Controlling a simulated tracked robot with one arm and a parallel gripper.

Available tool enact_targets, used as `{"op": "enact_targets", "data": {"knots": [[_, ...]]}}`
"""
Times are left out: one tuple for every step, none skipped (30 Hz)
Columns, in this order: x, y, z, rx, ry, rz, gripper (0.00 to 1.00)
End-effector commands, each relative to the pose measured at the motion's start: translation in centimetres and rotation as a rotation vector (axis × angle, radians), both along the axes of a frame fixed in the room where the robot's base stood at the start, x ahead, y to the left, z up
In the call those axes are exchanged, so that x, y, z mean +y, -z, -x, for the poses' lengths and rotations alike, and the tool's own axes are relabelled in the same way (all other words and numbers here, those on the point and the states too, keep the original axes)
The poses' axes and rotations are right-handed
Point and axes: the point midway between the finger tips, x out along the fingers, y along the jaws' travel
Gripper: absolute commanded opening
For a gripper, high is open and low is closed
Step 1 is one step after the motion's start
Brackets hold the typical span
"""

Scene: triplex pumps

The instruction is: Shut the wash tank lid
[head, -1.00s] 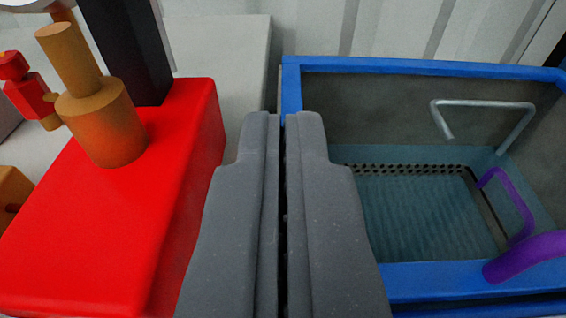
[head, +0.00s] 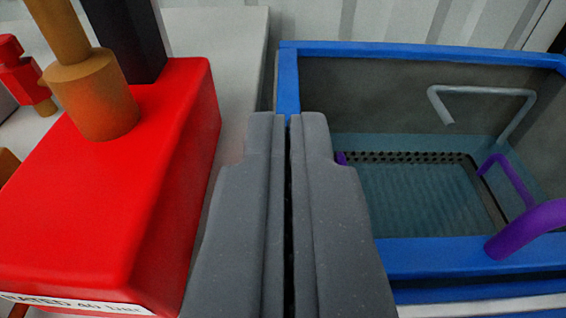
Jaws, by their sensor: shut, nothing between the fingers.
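The wash tank, with its blue rim (head: 420,52), stands open on the right. Its inside shows grey walls, a blue-tinted floor and a dark perforated strip. I cannot make out a separate lid in this view. My gripper (head: 287,116) is shut and empty, pointing forward in the middle of the picture. Its tips overlap the tank's left rim in the picture; I cannot tell whether they touch it. The gripper hides the tank's near left corner.
A red block (head: 100,210) with an orange cylinder (head: 92,95) and a dark post (head: 125,40) stands left. A bent grey pipe (head: 485,92) reaches into the tank. A purple pipe (head: 525,228) crosses the near rim. A pale wall is behind.

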Motion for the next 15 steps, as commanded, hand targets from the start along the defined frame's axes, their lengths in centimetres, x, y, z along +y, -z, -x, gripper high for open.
{"op": "enact_targets", "data": {"knots": [[0.0,-0.8,0.0,-0.002,0.000,0.001,0.00],[0.0,-1.2,0.0,-0.002,0.000,0.002,0.00],[0.1,-1.7,0.0,-0.002,-0.001,0.002,0.00],[0.1,-2.1,0.0,-0.002,-0.001,0.003,0.00],[0.1,-2.4,0.0,-0.002,-0.001,0.003,0.00],[0.1,-3.0,-0.1,-0.002,-0.001,0.003,0.00],[0.1,-3.3,-0.1,-0.003,-0.001,0.003,0.00],[0.1,-3.5,0.0,-0.002,-0.001,0.002,0.00],[0.0,-3.1,0.4,0.001,0.000,0.001,0.00],[-0.1,-2.9,0.7,0.001,0.000,0.001,0.00],[-0.1,-2.8,1.0,0.002,0.000,0.001,0.00],[-0.1,-2.7,1.3,0.002,-0.001,0.001,0.00],[-0.1,-2.5,1.6,0.003,-0.001,0.000,0.00],[-0.1,-2.4,1.9,0.003,-0.001,0.000,0.00],[0.0,-2.3,2.3,0.002,-0.002,-0.001,0.00]]}}
